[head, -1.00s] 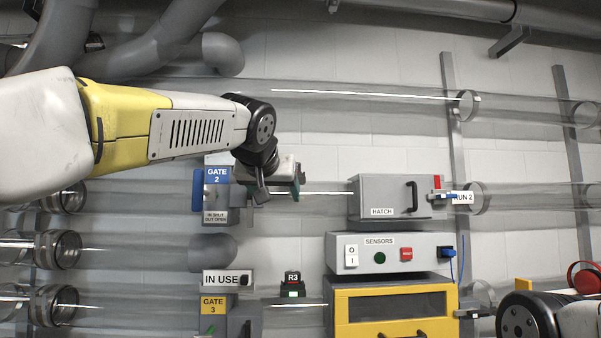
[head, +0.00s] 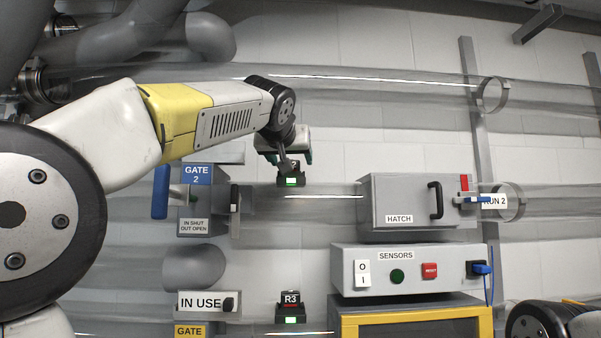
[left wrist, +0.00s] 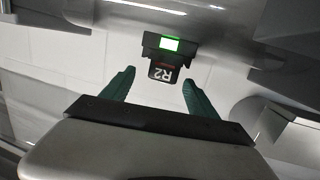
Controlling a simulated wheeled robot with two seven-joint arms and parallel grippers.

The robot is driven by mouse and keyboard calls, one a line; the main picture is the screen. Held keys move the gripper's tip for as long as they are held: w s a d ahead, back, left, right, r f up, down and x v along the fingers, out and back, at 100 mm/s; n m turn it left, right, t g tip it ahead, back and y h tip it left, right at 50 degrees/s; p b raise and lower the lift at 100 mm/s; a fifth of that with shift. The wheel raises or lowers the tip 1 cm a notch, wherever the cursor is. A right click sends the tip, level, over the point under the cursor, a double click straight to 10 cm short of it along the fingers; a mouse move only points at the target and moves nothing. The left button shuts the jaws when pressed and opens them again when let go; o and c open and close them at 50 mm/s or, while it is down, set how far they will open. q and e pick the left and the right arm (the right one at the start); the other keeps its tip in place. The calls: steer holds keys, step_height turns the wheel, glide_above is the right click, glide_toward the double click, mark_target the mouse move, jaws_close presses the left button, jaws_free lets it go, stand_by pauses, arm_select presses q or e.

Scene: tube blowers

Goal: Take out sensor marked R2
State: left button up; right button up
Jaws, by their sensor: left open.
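The sensor R2 (left wrist: 165,66) is a small black block with a lit green light, seated on a clear tube. It shows upside down in the left wrist view. In the head view its lower part with the green light (head: 291,181) shows just below my left gripper (head: 290,157), which hides most of its label. My left gripper (left wrist: 158,88) is open, its two green fingers pointing at the sensor, one on each side of its line. The fingertips look close to the label end; I cannot tell whether they touch it.
A gate 2 box (head: 197,200) with a blue handle (head: 160,192) stands left of the sensor. The hatch box (head: 400,203) is to the right. Below are the sensors panel (head: 405,268), the R3 sensor (head: 290,307) and an in-use sign (head: 199,303).

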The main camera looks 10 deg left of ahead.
arm_select(q)
steer(key=w, duration=0.2)
steer(key=w+f, duration=0.1)
steer(key=w, duration=0.3)
steer(key=shift+w+a+f, duration=0.25)
steer(key=shift+w+f, duration=0.05)
steer(key=shift+w, duration=0.05)
steer(key=c, duration=1.5)
